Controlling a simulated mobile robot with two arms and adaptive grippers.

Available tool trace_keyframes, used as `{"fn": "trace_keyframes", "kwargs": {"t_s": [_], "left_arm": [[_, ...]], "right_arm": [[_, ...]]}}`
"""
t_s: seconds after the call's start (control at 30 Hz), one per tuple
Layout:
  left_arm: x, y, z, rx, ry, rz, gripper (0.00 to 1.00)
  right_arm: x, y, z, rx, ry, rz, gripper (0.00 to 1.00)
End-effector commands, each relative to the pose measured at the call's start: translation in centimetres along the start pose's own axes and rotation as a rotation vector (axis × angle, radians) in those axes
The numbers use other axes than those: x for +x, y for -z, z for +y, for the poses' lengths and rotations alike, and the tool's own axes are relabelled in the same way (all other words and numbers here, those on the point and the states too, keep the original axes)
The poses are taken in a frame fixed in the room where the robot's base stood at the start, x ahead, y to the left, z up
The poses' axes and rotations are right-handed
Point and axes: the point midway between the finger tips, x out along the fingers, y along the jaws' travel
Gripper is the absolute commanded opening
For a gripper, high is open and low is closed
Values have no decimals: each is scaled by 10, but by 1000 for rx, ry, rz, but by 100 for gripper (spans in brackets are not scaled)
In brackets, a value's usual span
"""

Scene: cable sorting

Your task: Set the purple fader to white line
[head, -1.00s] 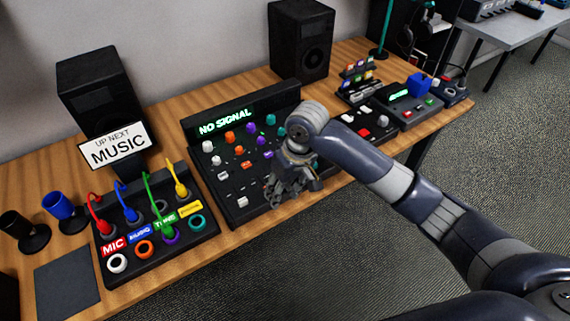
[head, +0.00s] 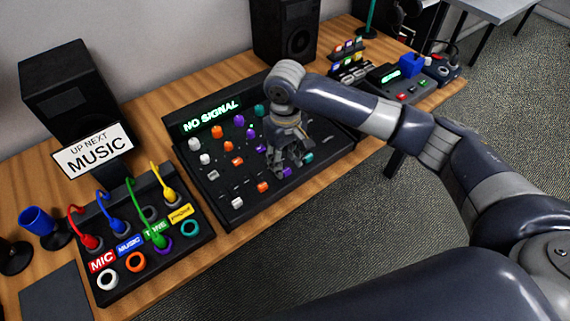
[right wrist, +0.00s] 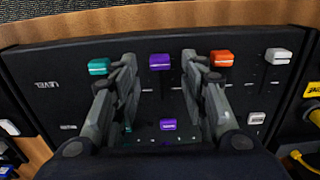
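The purple fader (right wrist: 160,62) is a small purple cap on the mixer (head: 226,219), between a teal and an orange cap in the right wrist view. My right gripper (right wrist: 158,56) is open, with one finger on each side of the purple fader; gaps show on both sides, so it does not grip the cap. In the head view my right gripper (head: 285,172) points down at the front row of the mixer and largely hides the purple fader. I cannot make out a white line for certain beside its slot. My left gripper is not in view.
An orange fader (right wrist: 221,58) and a teal fader (right wrist: 99,66) sit close outside my fingers, with a white fader (right wrist: 278,56) farther right. A cable box (head: 185,252) stands left of the mixer. The display (head: 211,117) reads NO SIGNAL.

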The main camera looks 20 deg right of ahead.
Motion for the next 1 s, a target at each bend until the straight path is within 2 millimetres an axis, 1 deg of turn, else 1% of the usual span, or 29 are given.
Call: {"fn": "trace_keyframes", "kwargs": {"t_s": [0.03,0.1,0.2,0.33,0.53,0.57,0.6,0.67,0.7,0.73,0.9,1.0], "left_arm": [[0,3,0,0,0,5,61],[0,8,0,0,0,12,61],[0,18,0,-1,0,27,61],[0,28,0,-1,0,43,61],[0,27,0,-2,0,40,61],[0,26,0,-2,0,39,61],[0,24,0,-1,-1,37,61],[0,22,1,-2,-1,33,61],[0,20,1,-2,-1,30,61],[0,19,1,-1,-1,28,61],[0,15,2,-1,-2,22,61],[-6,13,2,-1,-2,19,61]], "right_arm": [[7,0,0,1,-1,-1,40],[16,0,0,1,0,0,40],[23,0,0,1,0,0,40],[27,0,0,1,0,1,40],[27,0,0,0,0,2,40],[27,0,0,0,0,2,35],[27,0,0,0,0,2,26],[27,0,0,0,0,2,13],[26,0,0,0,0,2,4],[26,0,0,0,0,2,0],[26,0,0,0,0,2,0],[24,1,0,0,0,2,0]]}}
